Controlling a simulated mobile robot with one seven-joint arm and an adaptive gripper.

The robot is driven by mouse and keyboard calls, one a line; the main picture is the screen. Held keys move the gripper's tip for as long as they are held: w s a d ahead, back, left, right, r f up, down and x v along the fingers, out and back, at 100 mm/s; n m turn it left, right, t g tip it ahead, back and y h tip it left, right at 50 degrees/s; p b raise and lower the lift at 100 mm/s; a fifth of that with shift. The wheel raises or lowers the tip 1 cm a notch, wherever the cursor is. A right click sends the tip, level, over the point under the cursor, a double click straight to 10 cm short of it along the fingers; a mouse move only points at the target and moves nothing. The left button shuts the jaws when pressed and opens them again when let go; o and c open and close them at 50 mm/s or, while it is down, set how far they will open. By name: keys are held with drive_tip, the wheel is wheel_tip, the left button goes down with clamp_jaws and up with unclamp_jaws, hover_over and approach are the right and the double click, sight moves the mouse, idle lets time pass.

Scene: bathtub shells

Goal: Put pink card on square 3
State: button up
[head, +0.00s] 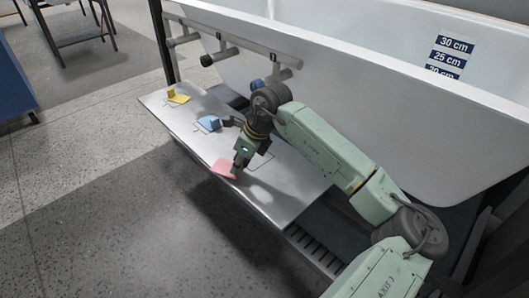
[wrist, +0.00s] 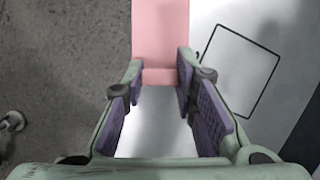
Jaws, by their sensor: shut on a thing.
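The pink card (head: 224,168) is held out flat at the front edge of the metal board, to the left of a black outlined square (head: 262,161). My gripper (head: 238,168) is shut on it, gripping what looks like its raised tab. In the wrist view the pink card (wrist: 160,30) stretches ahead of my gripper (wrist: 160,76), with the outlined square (wrist: 240,70) empty to the right. I cannot read a number on the square. Whether the card touches the board is unclear.
A yellow card (head: 178,97) and a blue card (head: 209,123) with raised tabs stand farther back on the metal board (head: 290,205). The white bathtub wall (head: 340,110) and a grey rail (head: 245,46) border its far side. Open floor lies in front.

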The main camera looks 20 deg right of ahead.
drive_tip(key=d, duration=0.2)
drive_tip(key=w+d, duration=0.1)
drive_tip(key=d, duration=0.1)
drive_tip(key=w+d, duration=0.1)
drive_tip(key=d, duration=0.1)
drive_tip(key=shift+w+d, duration=0.15)
drive_tip(key=shift+w, duration=0.05)
drive_tip(key=d, duration=0.1)
drive_tip(key=w+d+b, duration=0.1)
drive_tip(key=d, duration=0.1)
drive_tip(key=shift+w+d+f, duration=0.1)
drive_tip(key=shift+d+f, duration=0.1)
drive_tip(key=shift+d, duration=0.1)
drive_tip(key=shift+a+f, duration=0.1)
drive_tip(key=shift+f, duration=0.4)
drive_tip(key=shift+f, duration=0.1)
drive_tip(key=shift+f, duration=0.15)
drive_tip(key=o, duration=0.9)
drive_tip(key=shift+o, duration=0.2)
